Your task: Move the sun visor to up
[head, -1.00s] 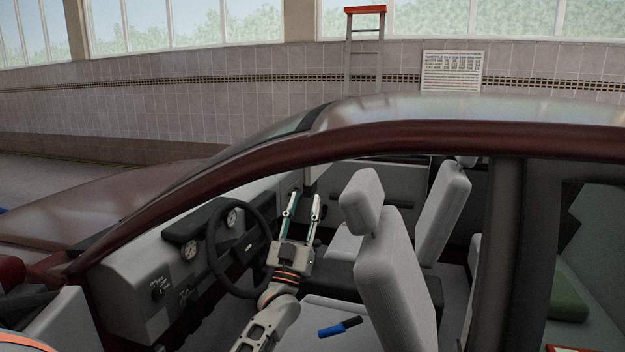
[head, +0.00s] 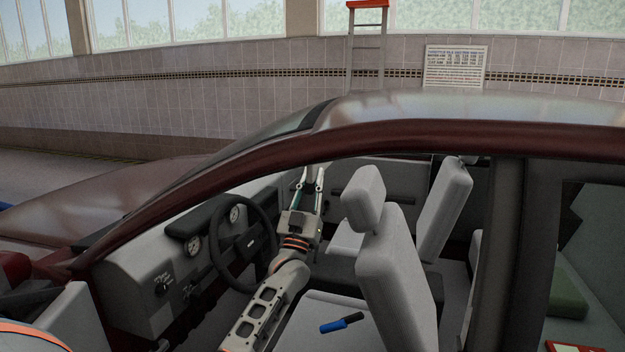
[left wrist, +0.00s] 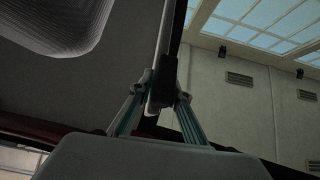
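The sun visor (left wrist: 163,30) hangs down as a thin panel. In the left wrist view it shows nearly edge-on, with a pale edge and a dark lower end. In the head view only a small pale part (head: 312,170) shows below the roof edge. My left gripper (head: 311,178) is inside the car, above and beyond the steering wheel, pointing up. In the left wrist view its fingertips (left wrist: 163,92) are on either side of the visor's lower end. The fingers stand apart; I cannot tell whether they touch it. My right gripper is not in view.
The dark red door frame and roof rail (head: 330,140) arch over my left arm. The steering wheel (head: 243,243) is to its left, and the grey front seat (head: 390,280) is to its right. A blue-handled object (head: 341,323) lies on the seat cushion.

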